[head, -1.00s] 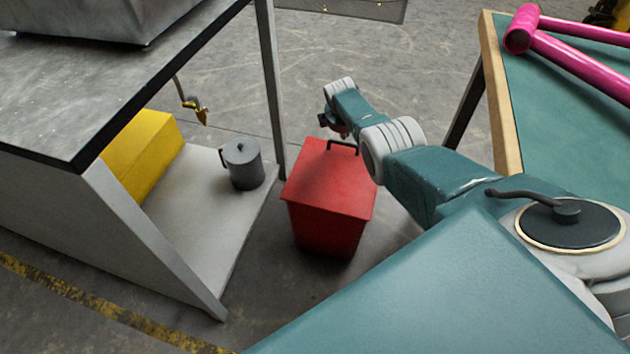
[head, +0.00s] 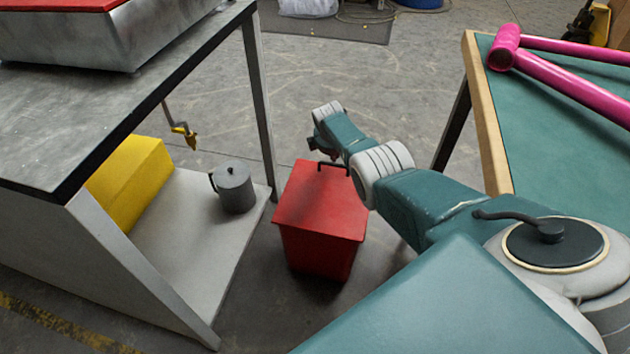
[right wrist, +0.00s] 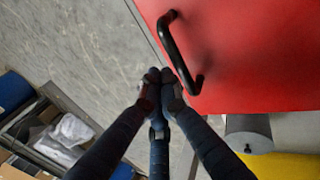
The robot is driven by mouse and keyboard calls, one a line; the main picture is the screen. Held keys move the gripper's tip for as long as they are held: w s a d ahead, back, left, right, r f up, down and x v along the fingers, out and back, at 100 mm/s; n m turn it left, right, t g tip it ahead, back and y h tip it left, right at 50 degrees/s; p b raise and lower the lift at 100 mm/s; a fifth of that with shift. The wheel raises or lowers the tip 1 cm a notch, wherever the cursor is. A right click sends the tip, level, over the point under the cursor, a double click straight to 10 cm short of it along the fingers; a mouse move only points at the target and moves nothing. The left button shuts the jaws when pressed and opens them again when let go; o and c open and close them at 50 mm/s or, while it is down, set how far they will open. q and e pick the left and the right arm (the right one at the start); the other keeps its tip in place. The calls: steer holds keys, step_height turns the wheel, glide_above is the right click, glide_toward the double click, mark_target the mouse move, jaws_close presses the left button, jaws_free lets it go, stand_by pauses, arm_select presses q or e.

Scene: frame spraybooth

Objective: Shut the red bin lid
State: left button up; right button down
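The red bin (head: 318,256) stands on the floor between the two tables in the head view. Its red lid (head: 318,208) lies flat over the bin's top and looks shut. A black bar handle (head: 333,167) is at the lid's far edge. In the right wrist view, the lid (right wrist: 250,60) fills the upper right and the handle (right wrist: 182,55) is close by. My right gripper (right wrist: 162,76) has its dark fingertips together, beside the handle and not around it. Whether they touch it is unclear. In the head view the gripper (head: 322,147) is partly hidden by its wrist. My left gripper is out of view.
A grey table stands at left; its lower shelf (head: 180,235) holds a grey canister (head: 234,188) and a yellow box (head: 130,180). A green-topped table (head: 550,130) with pink tubes (head: 575,80) is at right. Open floor lies beyond the bin.

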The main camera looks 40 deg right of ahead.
steer(key=v, duration=0.7)
steer(key=shift+r, duration=0.15)
steer(key=shift+s+a, duration=0.1)
